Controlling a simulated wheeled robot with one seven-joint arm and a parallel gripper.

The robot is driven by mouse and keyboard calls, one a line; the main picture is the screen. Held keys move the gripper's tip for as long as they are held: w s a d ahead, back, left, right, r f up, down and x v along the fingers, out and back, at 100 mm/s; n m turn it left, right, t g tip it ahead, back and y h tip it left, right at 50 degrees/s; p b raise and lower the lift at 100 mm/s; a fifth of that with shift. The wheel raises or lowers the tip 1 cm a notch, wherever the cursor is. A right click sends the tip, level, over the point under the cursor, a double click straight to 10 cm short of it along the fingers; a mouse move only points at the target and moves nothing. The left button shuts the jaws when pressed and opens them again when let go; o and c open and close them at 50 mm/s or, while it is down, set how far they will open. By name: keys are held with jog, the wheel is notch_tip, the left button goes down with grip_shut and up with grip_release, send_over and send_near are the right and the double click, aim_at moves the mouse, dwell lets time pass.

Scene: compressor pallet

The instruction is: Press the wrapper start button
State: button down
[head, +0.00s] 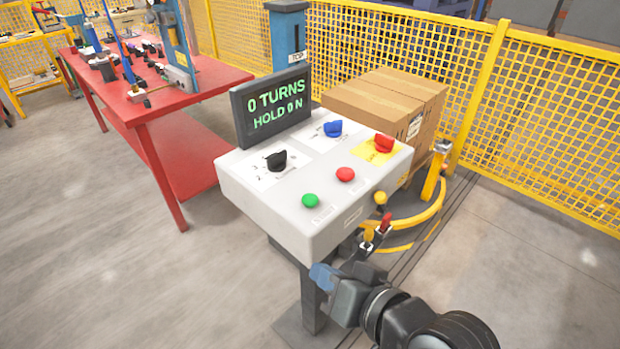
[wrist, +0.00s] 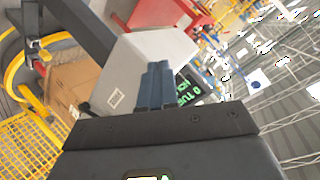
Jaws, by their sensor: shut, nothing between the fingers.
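The wrapper control box (head: 305,225) is a pale grey console on a dark post. A green button (head: 310,200) and a red button (head: 345,174) sit on its sloped top, with small labels that I cannot read. The display (head: 273,105) reads "0 TURNS" and "HOLD 0 N". My gripper (head: 320,275) is below and in front of the box's front edge, apart from the buttons. In the wrist view my blue fingers (wrist: 156,85) are together and empty, with the grey box (wrist: 142,65) beyond them. The buttons are not visible in the wrist view.
The box top also has a black knob (head: 276,160), a blue knob (head: 332,128) and a red knob (head: 383,142) on a yellow plate. Cartons (head: 385,105) stand behind, before yellow mesh fencing (head: 560,110). A red workbench (head: 200,85) is at left. Open floor lies front left.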

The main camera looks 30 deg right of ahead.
jog(key=shift+n+g+y, duration=0.3)
jog(key=shift+g+y, duration=0.4)
jog(key=shift+y, duration=0.1)
jog(key=w+r, duration=0.2)
jog(key=w, duration=0.1)
jog(key=w+r, duration=0.3)
jog(key=w+d+r+p, duration=0.1)
jog(key=w+r, duration=0.2)
jog(key=shift+w, duration=0.2)
jog(key=w+d+r+n+g, duration=0.1)
jog(key=w+d+r+g, duration=0.1)
jog(key=w+d+r, duration=0.2)
notch_tip(320, 180, up, 4)
jog(key=shift+d+f+g, duration=0.15)
jog(key=shift+f+g, duration=0.1)
jog(key=shift+g, duration=0.05)
jog(key=shift+f, duration=0.15)
jog(key=b, duration=0.6)
send_over(315, 200)
notch_tip(315, 200, down, 6)
jog(key=shift+f, duration=0.25)
jog(key=shift+f+b, duration=0.5)
jog(key=shift+f, duration=0.55)
jog(key=shift+f, duration=0.1)
jog(key=shift+f, duration=0.3)
